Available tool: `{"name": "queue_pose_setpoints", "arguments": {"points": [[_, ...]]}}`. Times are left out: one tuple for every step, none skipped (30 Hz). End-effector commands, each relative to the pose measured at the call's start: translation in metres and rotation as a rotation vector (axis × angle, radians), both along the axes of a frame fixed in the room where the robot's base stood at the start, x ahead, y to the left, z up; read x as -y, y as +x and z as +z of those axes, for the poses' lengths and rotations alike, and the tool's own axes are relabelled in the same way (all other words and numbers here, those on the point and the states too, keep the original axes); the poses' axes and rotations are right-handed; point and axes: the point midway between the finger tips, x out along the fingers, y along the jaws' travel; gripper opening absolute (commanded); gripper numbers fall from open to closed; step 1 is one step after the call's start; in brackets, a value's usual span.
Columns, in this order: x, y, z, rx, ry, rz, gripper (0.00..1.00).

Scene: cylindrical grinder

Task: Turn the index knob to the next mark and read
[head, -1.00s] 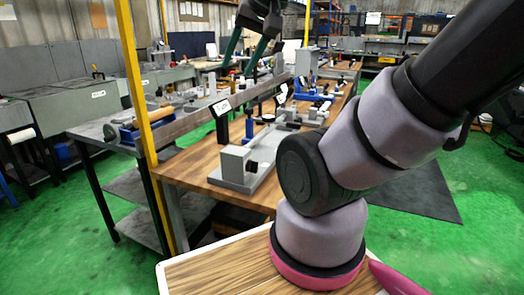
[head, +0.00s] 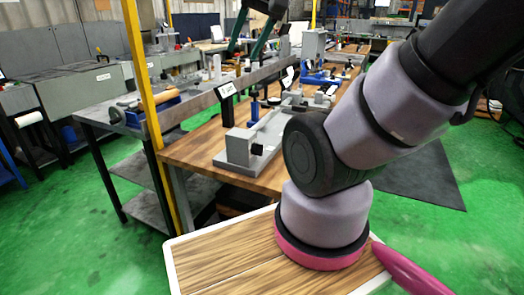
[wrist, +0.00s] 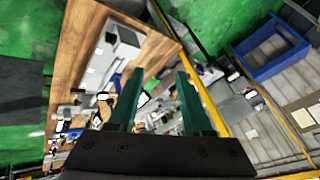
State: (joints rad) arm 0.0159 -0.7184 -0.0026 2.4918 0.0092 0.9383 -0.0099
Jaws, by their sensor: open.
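My gripper (head: 243,52) hangs at the top of the head view, with two green fingers spread apart and nothing between them. In the wrist view the open fingers (wrist: 159,75) point over the wooden bench. A grey fixture (head: 238,146) stands at the near end of the bench, with a small black knob (head: 257,149) on its side; I cannot tell if this is the index knob. A grey block on the bench also shows in the wrist view (wrist: 122,42), apart from the fingers. No index marks or reading can be made out.
The wooden bench (head: 197,152) carries several fixtures, including a blue one (head: 322,77). A yellow post (head: 143,85) and a long grey rail (head: 195,110) stand left of the grey fixture. A dark side table (head: 105,112) is further left. Green floor (head: 430,235) is open at the right.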

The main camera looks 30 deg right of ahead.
Motion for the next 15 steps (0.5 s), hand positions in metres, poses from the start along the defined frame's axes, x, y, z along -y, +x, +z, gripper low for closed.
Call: {"name": "queue_pose_setpoints", "arguments": {"points": [[0.002,0.004,-0.008,-0.045,0.019,-0.018,0.5],[0.003,0.007,-0.013,-0.077,0.034,-0.03,0.5],[0.004,0.011,-0.022,-0.128,0.06,-0.05,0.5],[0.006,0.014,-0.028,-0.169,0.083,-0.065,0.5],[0.007,0.017,-0.036,-0.214,0.108,-0.084,0.5],[0.009,0.021,-0.046,-0.274,0.146,-0.109,0.5],[0.011,0.024,-0.053,-0.317,0.175,-0.128,0.5],[0.012,0.027,-0.06,-0.36,0.207,-0.148,0.5],[0.014,0.031,-0.069,-0.416,0.251,-0.174,0.5],[0.016,0.033,-0.075,-0.456,0.282,-0.193,0.5],[0.017,0.036,-0.082,-0.495,0.318,-0.214,0.5],[0.019,0.04,-0.09,-0.546,0.365,-0.24,0.5],[0.021,0.043,-0.096,-0.583,0.402,-0.261,0.5],[0.023,0.046,-0.103,-0.618,0.44,-0.282,0.5],[0.026,0.05,-0.111,-0.665,0.491,-0.309,0.5]]}}
